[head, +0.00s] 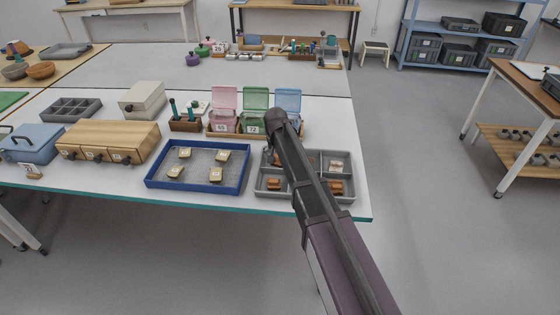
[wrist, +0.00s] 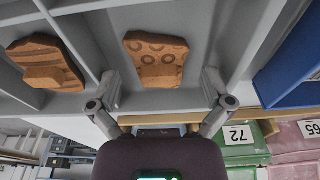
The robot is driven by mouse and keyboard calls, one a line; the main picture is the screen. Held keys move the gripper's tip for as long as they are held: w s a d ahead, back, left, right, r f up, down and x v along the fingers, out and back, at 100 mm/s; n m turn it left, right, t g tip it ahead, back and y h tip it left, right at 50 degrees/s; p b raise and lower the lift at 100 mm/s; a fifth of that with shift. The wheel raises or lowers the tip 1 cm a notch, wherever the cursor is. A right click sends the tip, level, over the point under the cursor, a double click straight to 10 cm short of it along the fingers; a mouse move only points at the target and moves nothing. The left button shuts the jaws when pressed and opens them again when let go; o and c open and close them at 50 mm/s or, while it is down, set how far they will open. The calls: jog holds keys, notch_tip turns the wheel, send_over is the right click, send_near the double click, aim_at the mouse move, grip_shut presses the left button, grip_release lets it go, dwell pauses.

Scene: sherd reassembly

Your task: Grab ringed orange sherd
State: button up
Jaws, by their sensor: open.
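The ringed orange sherd (wrist: 156,60) lies in a compartment of the grey divided tray (wrist: 190,98) in the wrist view. It is a rough block with dark ring marks on its face. My gripper (wrist: 160,86) is open, with one finger to each side of the sherd's near end, and nothing is held between them. I cannot tell the height gap. In the head view the grey tray (head: 304,197) is at the right of the table; my arm covers part of it and hides my fingers.
Another orange sherd (wrist: 45,63), with curved lines, lies in the neighbouring compartment. Thin tray walls stand between compartments. A blue tray (head: 196,188) with several pale sherds is left of the grey tray. Pink (head: 224,112), green (head: 255,112) and blue (head: 288,104) lidded bins stand behind.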

jog(key=c, duration=1.2)
jog(key=shift+r, duration=0.2)
notch_tip(320, 180, up, 4)
jog(key=p, duration=0.4)
jog(key=shift+f, duration=0.2)
jog(key=s, duration=1)
jog(key=s+r+p, duration=0.1)
jog(key=s, duration=0.5)
jog(key=shift+d, duration=0.3)
